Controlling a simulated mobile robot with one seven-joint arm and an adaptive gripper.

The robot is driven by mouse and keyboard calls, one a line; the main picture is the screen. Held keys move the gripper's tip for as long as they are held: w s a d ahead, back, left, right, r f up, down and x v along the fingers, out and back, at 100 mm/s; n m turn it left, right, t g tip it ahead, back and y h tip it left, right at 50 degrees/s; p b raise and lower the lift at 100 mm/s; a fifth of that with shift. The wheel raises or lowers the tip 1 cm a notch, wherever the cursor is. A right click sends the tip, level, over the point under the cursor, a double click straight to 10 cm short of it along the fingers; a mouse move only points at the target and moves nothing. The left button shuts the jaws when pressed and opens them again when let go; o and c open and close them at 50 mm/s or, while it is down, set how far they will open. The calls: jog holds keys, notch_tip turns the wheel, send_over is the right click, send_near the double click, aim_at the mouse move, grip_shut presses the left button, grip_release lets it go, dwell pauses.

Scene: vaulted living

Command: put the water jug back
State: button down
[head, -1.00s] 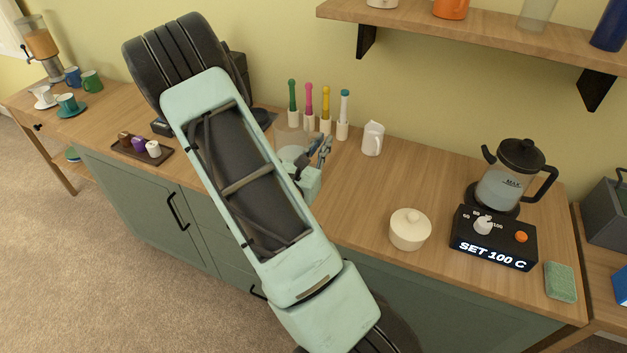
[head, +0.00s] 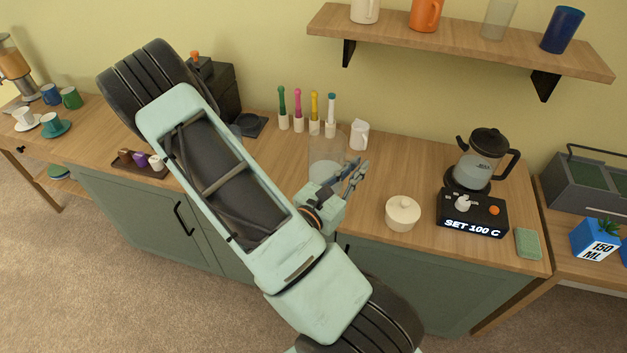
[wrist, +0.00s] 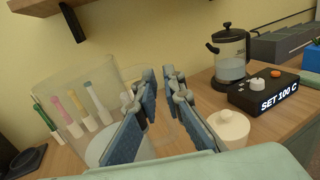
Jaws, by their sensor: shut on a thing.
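The water jug (head: 322,150) is a clear see-through vessel with some water low in it. It is upright in front of the row of coloured handles. My gripper (head: 357,172) is at the jug's right side, shut on it, apparently by its handle. In the wrist view the jug (wrist: 100,142) fills the left side and my blue-grey fingers (wrist: 160,85) stand beside it. I cannot tell whether the jug's base touches the counter.
A white pitcher (head: 359,135) stands close behind the jug. A white lidded pot (head: 403,213), a glass kettle (head: 478,165) on its black base (head: 472,213) and a green sponge (head: 528,243) are to the right. A wall shelf (head: 450,48) overhangs the back. Counter between jug and pot is clear.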

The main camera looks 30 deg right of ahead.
jog(key=w+b, duration=0.1)
jog(key=b, duration=0.3)
jog(key=w+f+b, duration=0.1)
jog(key=b, duration=0.2)
jog(key=w+d+b, duration=0.1)
jog(key=b, duration=0.3)
jog(key=shift+w+f+g+b, duration=0.1)
jog(key=shift+f+g+b, duration=0.2)
jog(key=w+d+f+b, duration=0.2)
jog(key=w+f+b, duration=0.4)
jog(key=w+b, duration=0.2)
jog(key=shift+w+d+f+b, duration=0.2)
jog(key=shift+d+f+b, duration=0.1)
jog(key=shift+b, duration=0.7)
jog(key=f+b, duration=0.1)
jog(key=f, duration=0.1)
jog(key=f+b, duration=0.1)
jog(key=b, duration=0.1)
jog(key=shift+w+f, duration=0.35)
